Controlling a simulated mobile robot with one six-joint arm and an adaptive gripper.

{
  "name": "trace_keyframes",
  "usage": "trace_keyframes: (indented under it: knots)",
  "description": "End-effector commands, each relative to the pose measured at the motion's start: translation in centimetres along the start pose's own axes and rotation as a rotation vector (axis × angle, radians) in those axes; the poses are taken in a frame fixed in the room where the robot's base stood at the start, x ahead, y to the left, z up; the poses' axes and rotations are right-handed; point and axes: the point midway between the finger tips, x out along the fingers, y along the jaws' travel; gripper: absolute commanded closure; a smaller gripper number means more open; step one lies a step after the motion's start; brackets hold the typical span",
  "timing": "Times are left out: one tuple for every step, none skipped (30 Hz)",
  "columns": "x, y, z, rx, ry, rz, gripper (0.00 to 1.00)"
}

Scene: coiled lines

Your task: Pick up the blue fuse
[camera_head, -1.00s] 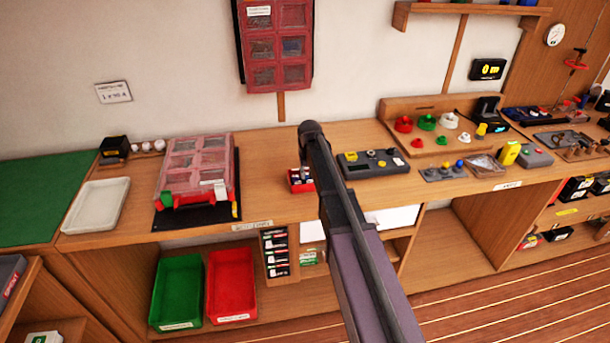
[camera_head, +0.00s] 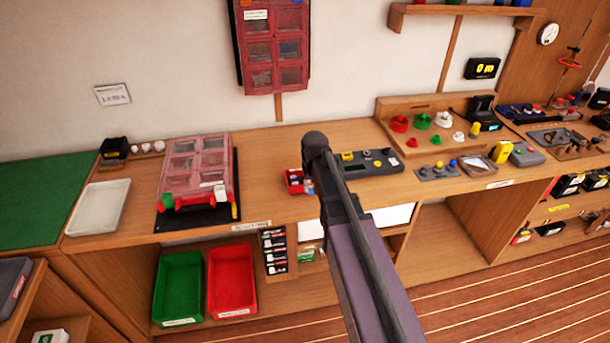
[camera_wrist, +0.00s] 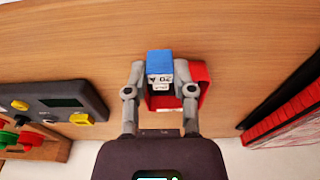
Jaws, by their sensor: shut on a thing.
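The blue fuse (camera_wrist: 160,62) is a small block with a blue top and a white label with dark print. In the wrist view it sits between the two fingers of my gripper (camera_wrist: 161,85), which is shut on it. The small red box (camera_wrist: 202,75) lies just behind and around the fuse in that view; I cannot tell whether the fuse is clear of it. In the head view the red box (camera_head: 294,182) stands on the bench beside my arm.
A grey device (camera_head: 375,166) with knobs stands right of the red box. A red compartment case (camera_head: 196,165) on a black mat and a white tray (camera_head: 97,207) are to the left. Bare bench (camera_head: 262,190) lies between case and box. Green and red bins stand below.

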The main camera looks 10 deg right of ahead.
Motion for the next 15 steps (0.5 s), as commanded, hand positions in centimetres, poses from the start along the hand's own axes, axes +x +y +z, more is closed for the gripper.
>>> trace_keyframes:
  knots:
    - [-0.4,0.0,1.4,0.000,0.000,0.000,0.91]
    - [-0.5,0.0,1.9,0.000,0.000,0.000,0.91]
    - [-0.6,0.0,2.5,0.000,0.000,0.000,0.91]
    - [-0.7,0.0,2.8,0.000,0.000,0.000,0.91]
    - [-0.7,0.0,3.2,0.000,0.000,0.000,0.91]
    - [-0.8,0.0,3.6,0.000,0.000,0.000,0.91]
    - [-0.9,-0.1,3.9,0.000,0.000,0.000,0.91]
    - [-0.9,-0.1,4.1,0.000,0.000,0.000,0.91]
    - [-1.0,-0.1,4.3,0.000,0.000,0.000,0.91]
    - [-1.0,-0.1,4.5,0.000,0.000,0.000,0.91]
    - [-1.0,-0.1,4.6,0.000,0.000,0.000,0.91]
    - [-1.1,-0.1,4.8,0.000,0.000,0.000,0.91]
    - [-1.1,-0.1,4.8,0.000,0.000,0.000,0.91]
    - [-1.1,-0.1,4.9,0.000,0.000,0.000,0.91]
    - [-1.1,-0.1,4.9,0.000,0.000,0.000,0.91]
